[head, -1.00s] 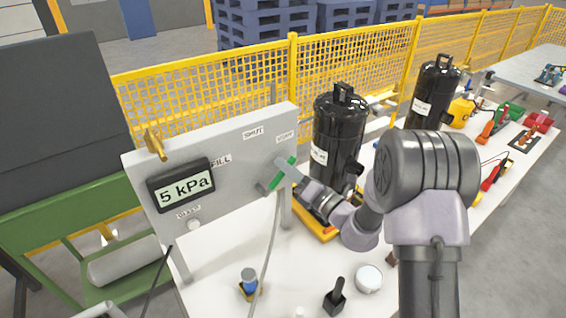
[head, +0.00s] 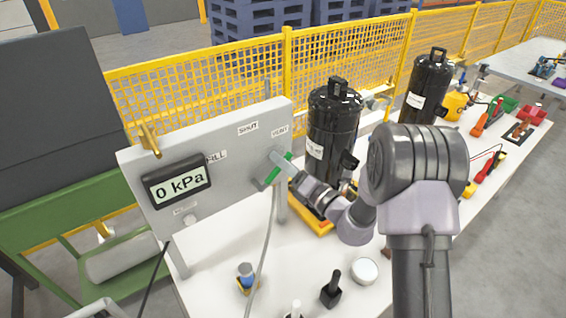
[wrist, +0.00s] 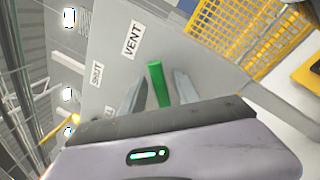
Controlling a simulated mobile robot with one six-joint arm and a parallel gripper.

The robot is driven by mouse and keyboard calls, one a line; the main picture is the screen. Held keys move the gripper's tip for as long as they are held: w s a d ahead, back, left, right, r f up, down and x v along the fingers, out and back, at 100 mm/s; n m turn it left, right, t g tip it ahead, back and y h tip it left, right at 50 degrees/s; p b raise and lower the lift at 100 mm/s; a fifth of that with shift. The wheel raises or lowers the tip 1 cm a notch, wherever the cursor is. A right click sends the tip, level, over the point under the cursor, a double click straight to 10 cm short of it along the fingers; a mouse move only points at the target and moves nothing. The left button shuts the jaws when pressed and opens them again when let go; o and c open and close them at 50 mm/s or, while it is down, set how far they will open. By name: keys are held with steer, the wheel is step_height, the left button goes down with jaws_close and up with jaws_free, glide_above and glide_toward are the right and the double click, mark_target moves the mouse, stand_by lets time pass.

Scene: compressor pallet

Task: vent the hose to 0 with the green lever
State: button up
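The green lever (head: 281,166) is on the grey panel (head: 222,165), below the VENT label (head: 280,131), and its upper end slants up toward that label. The black gauge (head: 177,181) on the panel reads 0 kPa. My gripper (head: 274,168) is at the lever. In the wrist view, the lever (wrist: 158,84) stands between the two fingers of my gripper (wrist: 160,76), with a gap on each side, so the gripper is open around it. The lever's pivot is hidden behind the gripper. A grey hose (head: 263,255) hangs below the panel.
Two black tanks (head: 331,130) (head: 426,88) stand on the white table (head: 215,275), the nearer one close to my arm. A blue-capped item (head: 246,273), a black tool (head: 331,289) and a round white tin (head: 365,271) lie in front. Yellow mesh fencing (head: 200,90) runs behind.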

steer(key=p+v, duration=0.1)
steer(key=v, duration=1.6)
steer(key=shift+d, duration=0.2)
steer(key=shift+s, duration=0.15)
